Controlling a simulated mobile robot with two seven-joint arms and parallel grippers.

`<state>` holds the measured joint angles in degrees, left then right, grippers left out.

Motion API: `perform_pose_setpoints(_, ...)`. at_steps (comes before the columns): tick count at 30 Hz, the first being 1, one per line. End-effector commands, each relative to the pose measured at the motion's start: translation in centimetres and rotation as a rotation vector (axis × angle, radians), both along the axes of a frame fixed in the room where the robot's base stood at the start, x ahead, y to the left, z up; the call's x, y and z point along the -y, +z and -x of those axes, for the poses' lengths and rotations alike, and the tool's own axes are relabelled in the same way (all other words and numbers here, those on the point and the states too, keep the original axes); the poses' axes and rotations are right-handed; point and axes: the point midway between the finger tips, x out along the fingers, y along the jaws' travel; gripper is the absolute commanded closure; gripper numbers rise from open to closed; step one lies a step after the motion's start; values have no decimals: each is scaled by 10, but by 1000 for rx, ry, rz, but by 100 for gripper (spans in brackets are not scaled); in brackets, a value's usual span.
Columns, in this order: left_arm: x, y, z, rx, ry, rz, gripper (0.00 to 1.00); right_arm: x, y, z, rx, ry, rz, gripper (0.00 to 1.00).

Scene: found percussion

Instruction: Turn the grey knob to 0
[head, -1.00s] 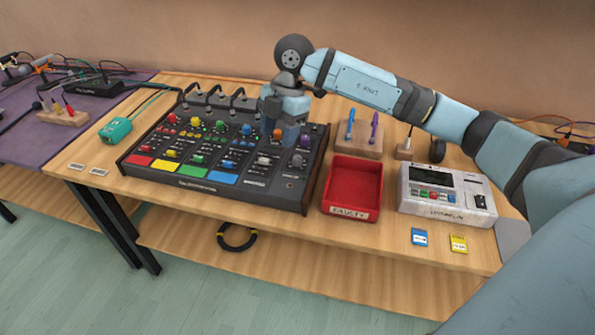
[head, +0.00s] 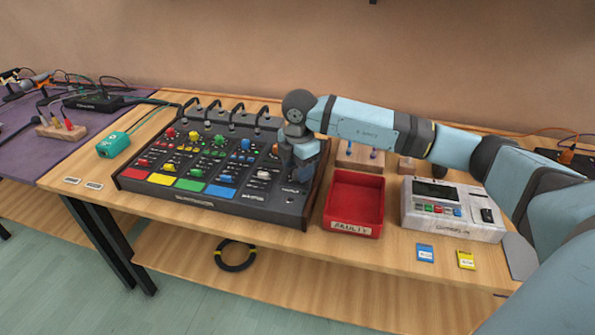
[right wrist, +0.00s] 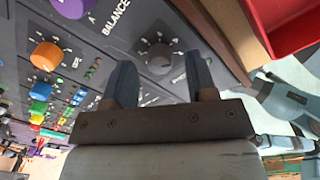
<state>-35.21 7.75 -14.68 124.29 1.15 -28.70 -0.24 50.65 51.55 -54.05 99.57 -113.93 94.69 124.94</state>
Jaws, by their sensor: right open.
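The grey knob (right wrist: 158,55) sits on the dark mixer panel in the right wrist view, with a dial scale around it. The two blue-grey fingers of my right gripper stand open on either side of it in that view. I cannot tell whether either finger touches it. In the head view my right gripper (head: 302,172) points down at the right end of the mixer (head: 290,207) and hides the grey knob. The knob's exact setting is too small to read. My left gripper is not in view.
A purple knob (right wrist: 72,7) and an orange knob (right wrist: 47,55) lie left of the grey one in the right wrist view. A red tray (head: 352,203) stands close to the mixer's right side. A white device (head: 452,210) is farther right.

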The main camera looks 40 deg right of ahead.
Motion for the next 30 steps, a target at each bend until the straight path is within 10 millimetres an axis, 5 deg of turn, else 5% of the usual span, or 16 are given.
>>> perform_pose_setpoints(12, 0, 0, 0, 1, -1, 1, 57, 0, -11, 0, 0, 1, 0, 48)
perform_pose_setpoints(19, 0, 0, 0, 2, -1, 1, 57, 0, -11, 0, 0, 1, 0, 96)
perform_pose_setpoints(30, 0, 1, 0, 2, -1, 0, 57, 0, -10, 0, 0, 46, 0, 97)
